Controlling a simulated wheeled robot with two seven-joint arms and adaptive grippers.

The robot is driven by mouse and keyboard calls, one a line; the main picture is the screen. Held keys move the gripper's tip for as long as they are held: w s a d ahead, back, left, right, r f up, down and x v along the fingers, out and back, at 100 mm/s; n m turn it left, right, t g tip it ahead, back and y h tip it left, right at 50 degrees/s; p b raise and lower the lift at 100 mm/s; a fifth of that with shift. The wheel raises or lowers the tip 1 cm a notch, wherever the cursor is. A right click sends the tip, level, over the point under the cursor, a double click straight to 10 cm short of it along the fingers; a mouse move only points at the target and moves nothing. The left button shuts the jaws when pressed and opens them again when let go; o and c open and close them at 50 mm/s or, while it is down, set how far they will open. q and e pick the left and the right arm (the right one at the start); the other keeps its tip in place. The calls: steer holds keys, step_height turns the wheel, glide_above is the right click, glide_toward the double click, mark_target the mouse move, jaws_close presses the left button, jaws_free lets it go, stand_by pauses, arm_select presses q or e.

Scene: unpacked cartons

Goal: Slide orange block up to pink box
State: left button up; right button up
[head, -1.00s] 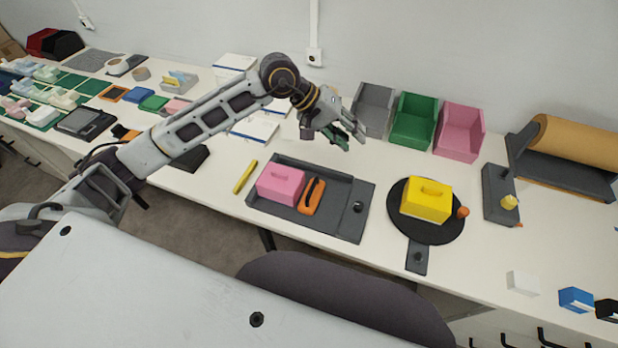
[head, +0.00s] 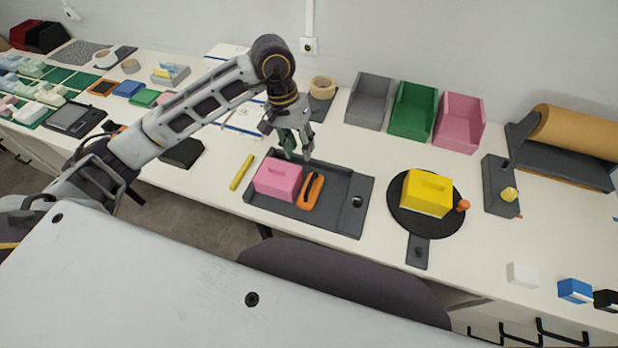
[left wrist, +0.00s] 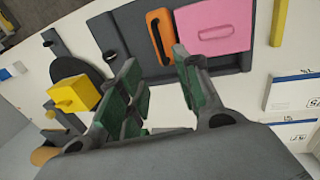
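The pink box (head: 278,179) sits at the left end of a dark grey tray (head: 338,222). The orange block (head: 311,192), with a dark handle-like strip on top, lies in the tray just right of the pink box. In the left wrist view, the orange block (left wrist: 160,38) and the pink box (left wrist: 213,32) lie side by side with a narrow gap. My left gripper (head: 297,157) points down above the tray's back edge, behind the block. In the left wrist view its green-padded fingers (left wrist: 162,85) are apart with nothing between them. My right gripper is not in view.
A yellow box (head: 427,193) stands on a round black plate right of the tray, with an orange knob beside it. A yellow marker (head: 242,172) lies left of the tray. Grey, green (head: 413,110) and pink bins stand behind. The table in front of the bins is clear.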

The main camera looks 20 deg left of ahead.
arm_select(q)
steer(key=shift+f, duration=0.15)
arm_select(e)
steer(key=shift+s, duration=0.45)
arm_select(q)
steer(key=p, duration=0.2)
glide_toward(310, 182)
steer(key=f, duration=0.3)
steer(key=d+f, duration=0.1)
steer(key=f, duration=0.3)
steer(key=shift+d, duration=0.2)
steer(key=shift+f, duration=0.4)
steer(key=shift+d+f, duration=0.1)
steer(key=shift+f, duration=0.05)
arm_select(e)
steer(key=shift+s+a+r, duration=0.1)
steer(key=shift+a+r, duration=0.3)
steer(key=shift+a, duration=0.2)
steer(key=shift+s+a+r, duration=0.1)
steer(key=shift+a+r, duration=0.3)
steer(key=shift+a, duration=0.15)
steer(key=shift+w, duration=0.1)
